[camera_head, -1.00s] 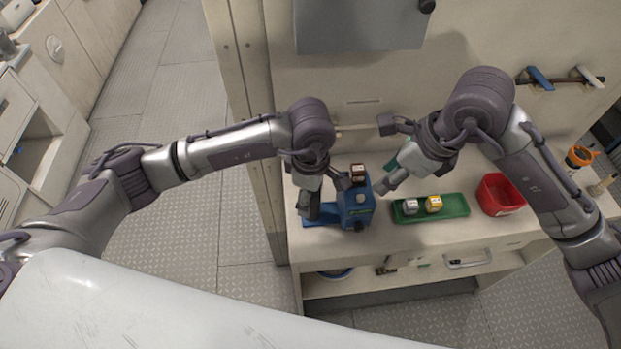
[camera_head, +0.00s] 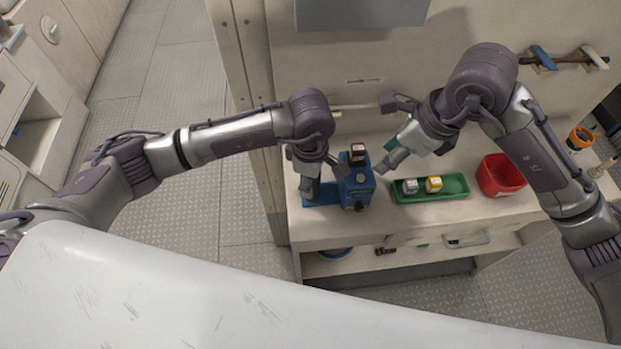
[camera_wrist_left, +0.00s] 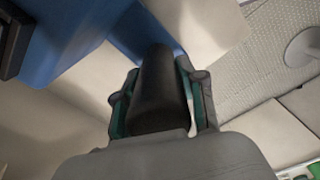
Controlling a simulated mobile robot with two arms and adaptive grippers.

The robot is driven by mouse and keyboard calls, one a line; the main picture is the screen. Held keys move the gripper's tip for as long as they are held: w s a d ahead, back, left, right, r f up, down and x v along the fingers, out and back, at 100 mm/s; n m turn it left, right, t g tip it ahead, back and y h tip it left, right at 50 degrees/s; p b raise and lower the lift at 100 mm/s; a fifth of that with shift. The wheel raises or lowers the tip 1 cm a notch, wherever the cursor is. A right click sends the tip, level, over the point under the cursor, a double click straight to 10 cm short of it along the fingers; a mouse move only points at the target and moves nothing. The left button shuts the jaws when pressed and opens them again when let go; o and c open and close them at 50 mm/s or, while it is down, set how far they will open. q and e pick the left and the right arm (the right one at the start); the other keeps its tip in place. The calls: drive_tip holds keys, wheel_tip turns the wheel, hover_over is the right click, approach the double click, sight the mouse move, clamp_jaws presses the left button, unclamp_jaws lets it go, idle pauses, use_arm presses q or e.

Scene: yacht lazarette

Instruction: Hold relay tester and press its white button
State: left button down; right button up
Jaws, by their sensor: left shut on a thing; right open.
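The relay tester (camera_head: 356,190) is a blue upright box on a blue base, standing on the pale worktop. A dark block with a pale label sits on its top, and a small pale button (camera_head: 360,178) shows on its front. My left gripper (camera_head: 311,190) is at the tester's left side. In the left wrist view, its green-lined fingers (camera_wrist_left: 160,105) are shut around a black cylindrical handle (camera_wrist_left: 158,85) beside the blue body. My right gripper (camera_head: 384,167) is open just right of the tester, pointing down-left, with a small gap; its fingertips are small in view.
A green tray (camera_head: 405,198) with a grey and a yellow cube lies right of the tester. A red bin (camera_head: 500,176) stands further right. A wall (camera_head: 350,60) rises behind the worktop, and a lower shelf (camera_head: 340,268) lies underneath.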

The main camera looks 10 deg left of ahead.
drive_tip(key=shift+c, duration=0.2)
clamp_jaws()
idle(1.2)
